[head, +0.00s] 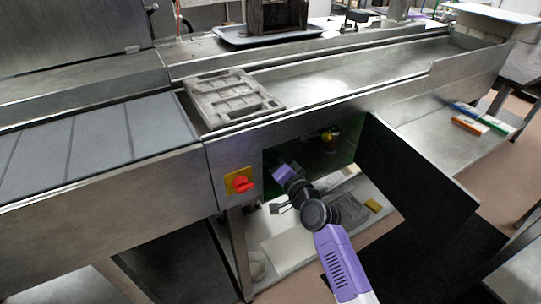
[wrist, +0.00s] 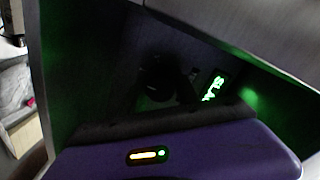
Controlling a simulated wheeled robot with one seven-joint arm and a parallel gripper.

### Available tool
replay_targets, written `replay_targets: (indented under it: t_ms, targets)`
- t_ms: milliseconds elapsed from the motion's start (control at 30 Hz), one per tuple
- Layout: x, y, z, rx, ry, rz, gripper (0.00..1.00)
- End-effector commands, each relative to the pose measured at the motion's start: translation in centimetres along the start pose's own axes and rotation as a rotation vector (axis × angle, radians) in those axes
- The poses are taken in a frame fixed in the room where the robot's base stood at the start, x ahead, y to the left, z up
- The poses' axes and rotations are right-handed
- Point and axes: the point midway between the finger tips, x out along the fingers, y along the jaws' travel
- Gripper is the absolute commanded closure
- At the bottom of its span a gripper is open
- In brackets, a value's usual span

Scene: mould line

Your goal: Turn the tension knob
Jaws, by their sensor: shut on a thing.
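My gripper (head: 283,171) reaches into the open, dark compartment (head: 310,163) under the conveyor, on the purple end of my arm. In the wrist view a dark round knob (wrist: 156,76), apparently the tension knob, sits at the back of the compartment, beyond my purple gripper housing. My gripper is shut on it; the fingers are dark and hard to make out against it. Just right of it a small green lit display (wrist: 214,88) shows letters like "SLA", partly cut off from view. The knob's turn angle cannot be read.
A red rotary switch (head: 240,184) on a yellow plate is left of the opening. The open dark door (head: 415,175) stands to the right. A red and yellow fitting (head: 330,137) is inside the compartment. A grey mould (head: 232,97) lies on the line above.

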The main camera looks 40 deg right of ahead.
Motion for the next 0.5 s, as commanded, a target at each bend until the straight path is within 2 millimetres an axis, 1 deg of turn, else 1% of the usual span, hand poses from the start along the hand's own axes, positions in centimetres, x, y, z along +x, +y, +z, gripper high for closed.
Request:
replay_targets:
  t_ms: [433, 467, 500]
  targets:
    - [-0.03, 0.07, -0.12, 0.009, 0.002, 0.001, 1.00]
    - [-0.03, 0.07, -0.12, 0.009, 0.002, 0.001, 0.61]
    - [-0.03, 0.07, -0.12, 0.009, 0.002, 0.001, 0.53]
